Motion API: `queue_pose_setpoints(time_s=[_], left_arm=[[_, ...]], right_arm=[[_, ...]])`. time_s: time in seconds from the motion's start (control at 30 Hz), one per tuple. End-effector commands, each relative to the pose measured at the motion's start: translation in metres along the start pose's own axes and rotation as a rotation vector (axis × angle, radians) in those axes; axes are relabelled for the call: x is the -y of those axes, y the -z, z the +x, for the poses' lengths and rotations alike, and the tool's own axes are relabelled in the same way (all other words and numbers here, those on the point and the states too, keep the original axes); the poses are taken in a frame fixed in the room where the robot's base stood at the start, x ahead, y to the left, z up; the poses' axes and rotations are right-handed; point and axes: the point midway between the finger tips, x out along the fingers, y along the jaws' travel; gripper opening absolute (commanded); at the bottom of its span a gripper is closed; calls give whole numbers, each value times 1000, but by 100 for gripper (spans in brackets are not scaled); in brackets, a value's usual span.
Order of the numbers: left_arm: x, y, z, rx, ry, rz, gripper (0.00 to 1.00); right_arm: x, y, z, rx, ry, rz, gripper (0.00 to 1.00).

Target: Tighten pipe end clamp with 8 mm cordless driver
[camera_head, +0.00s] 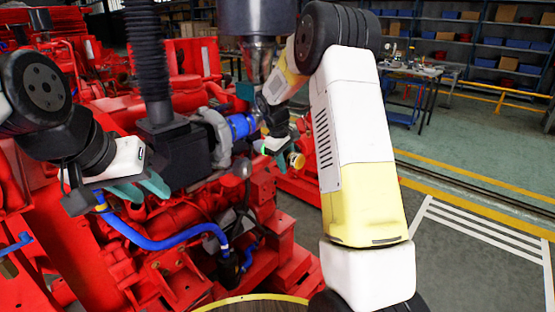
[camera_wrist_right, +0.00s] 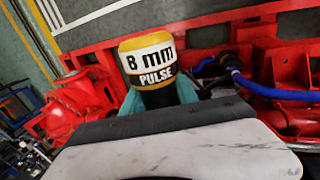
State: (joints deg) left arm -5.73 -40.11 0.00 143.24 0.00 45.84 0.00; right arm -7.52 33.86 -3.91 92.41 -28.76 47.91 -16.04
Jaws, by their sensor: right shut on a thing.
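My right gripper (camera_head: 278,143) is shut on the cordless driver (camera_wrist_right: 148,62), which has a yellow and white end marked "8 mm PULSE". Its teal fingers are on both sides of the driver in the right wrist view. In the head view, the driver's yellow end (camera_head: 297,160) shows just below this gripper. A short blue hose (camera_head: 240,125) lies just left of the driver, beside a grey curved pipe (camera_head: 214,130). The clamp and the driver's tip are too small or hidden to tell contact. My left gripper (camera_head: 150,188) is open and empty above a long blue hose (camera_head: 160,243).
The red engine (camera_head: 170,215) fills the left and middle. A black corrugated pipe (camera_head: 147,50) rises between my arms, and a dark cylinder (camera_head: 258,18) hangs at the top. A workbench (camera_head: 410,75) and shelves stand behind. The floor at right is clear.

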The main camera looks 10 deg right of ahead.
Motion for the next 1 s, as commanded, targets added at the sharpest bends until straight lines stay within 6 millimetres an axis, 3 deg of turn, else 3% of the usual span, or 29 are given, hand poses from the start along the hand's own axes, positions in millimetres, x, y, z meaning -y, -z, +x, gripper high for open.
queue_pose_setpoints(time_s=[1.0], left_arm=[[0, 0, 0, 0, 0, 0, 36]], right_arm=[[-1, 8, -1, -2, -2, 1, 0]])
